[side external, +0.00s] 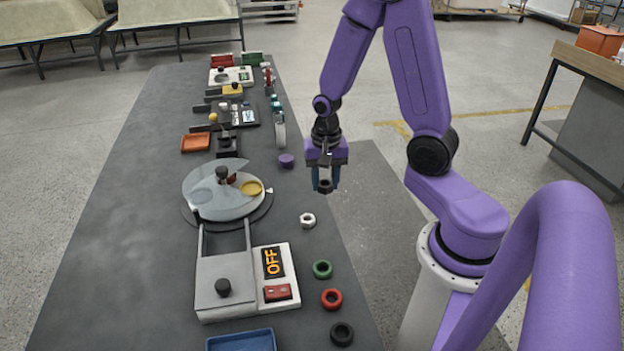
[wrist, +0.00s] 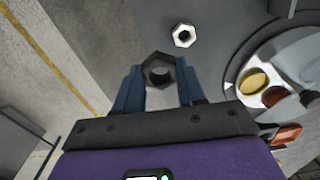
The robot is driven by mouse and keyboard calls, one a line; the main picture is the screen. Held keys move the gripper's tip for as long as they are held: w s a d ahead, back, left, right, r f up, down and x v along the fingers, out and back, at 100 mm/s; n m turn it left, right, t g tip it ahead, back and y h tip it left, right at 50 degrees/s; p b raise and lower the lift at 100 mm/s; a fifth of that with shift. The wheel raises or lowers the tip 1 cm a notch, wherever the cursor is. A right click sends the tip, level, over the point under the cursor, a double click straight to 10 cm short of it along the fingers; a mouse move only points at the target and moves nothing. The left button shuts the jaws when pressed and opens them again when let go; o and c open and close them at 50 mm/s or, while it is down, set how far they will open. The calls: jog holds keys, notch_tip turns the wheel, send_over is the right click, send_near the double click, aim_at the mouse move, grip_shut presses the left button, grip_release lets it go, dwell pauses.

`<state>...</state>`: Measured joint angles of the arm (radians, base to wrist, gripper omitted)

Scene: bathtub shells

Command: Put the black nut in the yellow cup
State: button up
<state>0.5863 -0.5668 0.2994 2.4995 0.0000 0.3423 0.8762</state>
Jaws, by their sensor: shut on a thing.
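My gripper (side external: 325,184) is shut on the black nut (side external: 324,188), held in the air beside the right edge of the table. In the wrist view the dark hexagonal nut (wrist: 156,57) sits between the two blue fingertips (wrist: 159,84). The yellow cup (side external: 251,188) is a shallow round recess on the right part of the turntable, left of my gripper. In the wrist view the yellow cup (wrist: 254,81) is at the right, with a dark red cup (wrist: 275,98) beside it. The cup's visible inside looks empty.
The grey disc cover (side external: 205,200) spans much of the turntable. A white nut (side external: 308,220) and green (side external: 322,269), red (side external: 331,299) and black (side external: 342,333) rings line the table's right side. The switch box (side external: 277,292) reads OFF. A purple piece (side external: 286,160) lies behind.

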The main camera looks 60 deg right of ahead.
jog(key=shift+s+a+r, duration=0.15)
jog(key=shift+s+r, duration=0.1)
jog(key=shift+s, duration=0.3)
jog(key=shift+s+a+r, duration=0.1)
jog(key=shift+s+r, duration=0.15)
jog(key=shift+s, duration=0.3)
jog(key=shift+s+a+r, duration=0.15)
jog(key=shift+s+r, duration=0.1)
jog(key=shift+s, duration=0.3)
jog(key=w+a+n, duration=0.7)
jog(key=w+n, duration=0.1)
jog(key=n, duration=0.2)
jog(key=m, duration=0.9)
send_over(251, 190)
jog(key=f, duration=0.6)
jog(key=shift+s, duration=0.25)
jog(key=shift+w+f, duration=0.2)
jog(key=shift+f, duration=1.6)
jog(key=shift+f, duration=0.6)
